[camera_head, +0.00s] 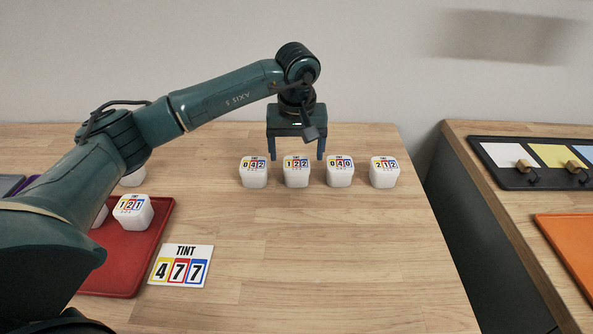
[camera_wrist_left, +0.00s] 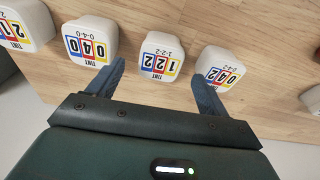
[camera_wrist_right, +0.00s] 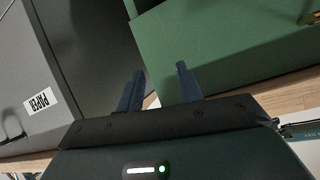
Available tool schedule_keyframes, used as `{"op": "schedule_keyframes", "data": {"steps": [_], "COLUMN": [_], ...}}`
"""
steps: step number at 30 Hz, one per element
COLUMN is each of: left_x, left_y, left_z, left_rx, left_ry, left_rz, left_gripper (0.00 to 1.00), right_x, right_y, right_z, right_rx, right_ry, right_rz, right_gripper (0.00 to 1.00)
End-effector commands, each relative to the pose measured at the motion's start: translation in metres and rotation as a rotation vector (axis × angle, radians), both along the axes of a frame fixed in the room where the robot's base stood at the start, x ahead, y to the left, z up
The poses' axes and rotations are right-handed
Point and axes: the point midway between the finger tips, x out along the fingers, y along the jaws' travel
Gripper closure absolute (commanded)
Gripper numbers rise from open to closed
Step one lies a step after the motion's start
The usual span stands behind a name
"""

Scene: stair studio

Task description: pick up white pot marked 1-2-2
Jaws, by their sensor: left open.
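The white pot marked 1-2-2 (camera_head: 297,176) stands upright on the wooden table in a row of similar pots. It also shows in the left wrist view (camera_wrist_left: 161,58), between my fingers' directions and beyond their tips. My left gripper (camera_head: 297,157) is open and empty, pointing down above and behind this pot, with one finger to each side of it. My right gripper (camera_wrist_right: 158,75) shows only in its wrist view, its two fingers apart with nothing between them.
Pots 0-4-2 (camera_head: 253,173) and 0-4-0 (camera_head: 340,173) stand close on either side; pot 2-1-2 (camera_head: 384,173) is at the row's right end. A red tray (camera_head: 146,256) holds pot 1-2-1 (camera_head: 133,212). A TINT 477 card (camera_head: 181,266) lies nearby. The table's front middle is clear.

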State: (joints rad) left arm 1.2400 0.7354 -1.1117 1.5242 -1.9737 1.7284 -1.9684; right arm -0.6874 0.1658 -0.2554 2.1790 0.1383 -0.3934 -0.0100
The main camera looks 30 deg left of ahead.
Motion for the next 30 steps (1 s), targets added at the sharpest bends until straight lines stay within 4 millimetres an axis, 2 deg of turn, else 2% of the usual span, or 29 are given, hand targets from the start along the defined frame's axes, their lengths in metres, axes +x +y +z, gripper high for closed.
{"op": "schedule_keyframes", "data": {"steps": [9,19,30], "left_x": [0.004,0.005,0.005], "left_y": [0.003,0.003,0.003], "left_z": [-0.043,-0.05,-0.05], "left_rx": [-0.001,-0.001,-0.001], "left_ry": [0.004,0.0,0.0], "left_rz": [0.001,0.0,0.0], "left_gripper": [0.21,0.22,0.52], "right_x": [0.001,0.001,0.002], "right_y": [-0.001,-0.001,-0.001], "right_z": [0.003,0.003,0.004], "right_rx": [-0.012,-0.012,-0.011], "right_ry": [-0.001,-0.004,-0.006], "right_rz": [0.002,0.002,0.003], "right_gripper": [0.64,0.64,0.64]}}
